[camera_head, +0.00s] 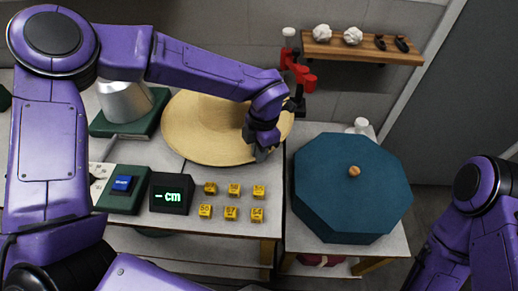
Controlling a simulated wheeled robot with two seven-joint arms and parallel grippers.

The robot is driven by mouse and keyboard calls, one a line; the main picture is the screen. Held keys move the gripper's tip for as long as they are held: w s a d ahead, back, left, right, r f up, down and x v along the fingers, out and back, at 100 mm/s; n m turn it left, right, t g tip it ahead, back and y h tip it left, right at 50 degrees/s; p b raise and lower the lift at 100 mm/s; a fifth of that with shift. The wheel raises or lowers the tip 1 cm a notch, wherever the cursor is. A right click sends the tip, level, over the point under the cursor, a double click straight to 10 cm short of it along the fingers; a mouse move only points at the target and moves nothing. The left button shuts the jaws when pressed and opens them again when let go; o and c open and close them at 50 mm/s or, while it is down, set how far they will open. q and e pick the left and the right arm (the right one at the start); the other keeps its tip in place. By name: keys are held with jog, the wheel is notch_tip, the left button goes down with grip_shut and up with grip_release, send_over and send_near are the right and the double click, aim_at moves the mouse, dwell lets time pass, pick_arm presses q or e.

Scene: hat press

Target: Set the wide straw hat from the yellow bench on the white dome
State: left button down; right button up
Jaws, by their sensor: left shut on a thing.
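The wide straw hat (205,140) is in the middle of the head view, above or on the white worktop, with its brim spread wide. My left arm passes in front of its crown. My left gripper (262,154) is shut on the hat's brim at its near right edge. What is under the hat is hidden, and I cannot tell whether it rests on something. No white dome shows clearly. My right arm is at the right edge, and its gripper is out of view.
A silver block (126,103) on a green base stands left of the hat. In front are a blue button (122,184), a black display (171,193) and several numbered yellow cubes (231,213). A teal octagonal box (345,200) fills the right table. A wooden shelf (362,50) hangs behind.

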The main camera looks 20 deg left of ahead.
pick_arm(q)
jog(key=shift+f, duration=0.7)
dwell(0.3)
jog(key=c, duration=1.1)
grip_release()
notch_tip(320, 180, up, 11)
jog(key=b, duration=0.1)
jog(key=shift+w+d+f, duration=0.2)
jog(key=shift+w+d, duration=0.15)
